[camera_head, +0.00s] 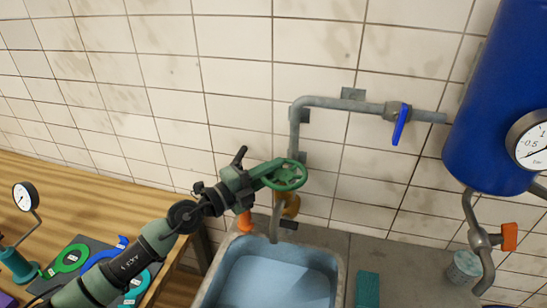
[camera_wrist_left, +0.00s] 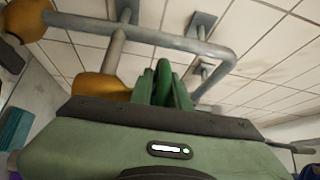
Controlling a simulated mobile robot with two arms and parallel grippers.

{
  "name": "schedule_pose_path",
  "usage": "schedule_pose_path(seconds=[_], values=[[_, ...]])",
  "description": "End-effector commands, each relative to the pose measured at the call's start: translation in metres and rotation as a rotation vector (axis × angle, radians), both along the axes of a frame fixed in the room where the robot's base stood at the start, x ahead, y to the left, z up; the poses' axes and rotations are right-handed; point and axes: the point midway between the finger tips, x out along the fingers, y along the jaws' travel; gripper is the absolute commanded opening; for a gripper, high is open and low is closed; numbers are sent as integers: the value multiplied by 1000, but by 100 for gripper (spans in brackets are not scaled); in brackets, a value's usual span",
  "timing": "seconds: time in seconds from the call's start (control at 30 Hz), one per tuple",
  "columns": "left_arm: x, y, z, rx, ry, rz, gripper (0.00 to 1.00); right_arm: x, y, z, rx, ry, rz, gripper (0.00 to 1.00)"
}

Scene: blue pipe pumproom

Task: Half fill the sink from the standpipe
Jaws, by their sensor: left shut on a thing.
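The standpipe (camera_head: 295,130) is a grey pipe on the tiled wall, with a brass-coloured body (camera_head: 291,205) low down and a green handwheel (camera_head: 285,175). My left gripper (camera_head: 268,175) is shut on the handwheel's near left rim. In the left wrist view the green wheel (camera_wrist_left: 164,76) shows between the fingers, with brass parts (camera_wrist_left: 100,87) and grey pipe behind. The sink (camera_head: 207,290) stands below, its inside pale blue; I cannot tell the water level. A thin pale strip runs from beneath the brass body towards the sink; I cannot tell if it is water. My right gripper is out of view.
A blue tank (camera_head: 490,90) with a gauge (camera_head: 530,140) is at the right. A blue lever valve (camera_head: 401,124) sits on the upper pipe, an orange-handled valve (camera_head: 509,237) below the tank. A wooden bench (camera_head: 90,200) is left.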

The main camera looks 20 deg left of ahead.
Motion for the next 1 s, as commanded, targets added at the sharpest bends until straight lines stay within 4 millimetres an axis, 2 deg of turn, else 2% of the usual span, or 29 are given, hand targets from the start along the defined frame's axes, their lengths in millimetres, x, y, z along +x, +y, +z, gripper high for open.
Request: schedule_pose_path(seconds=[0.03, 0.5, 0.53, 0.6, 1.0], values=[[2, 1, 10, -10, -13, 10, 0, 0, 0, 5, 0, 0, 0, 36], [2, 2, 9, -11, -17, 18, 0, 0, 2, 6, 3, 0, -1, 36], [2, 2, 10, -11, -17, 18, 20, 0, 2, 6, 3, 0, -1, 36], [2, 2, 9, -11, -17, 18, 34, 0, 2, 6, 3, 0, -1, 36], [-4, 5, 1, -3, -7, 14, 34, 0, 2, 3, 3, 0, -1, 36]])
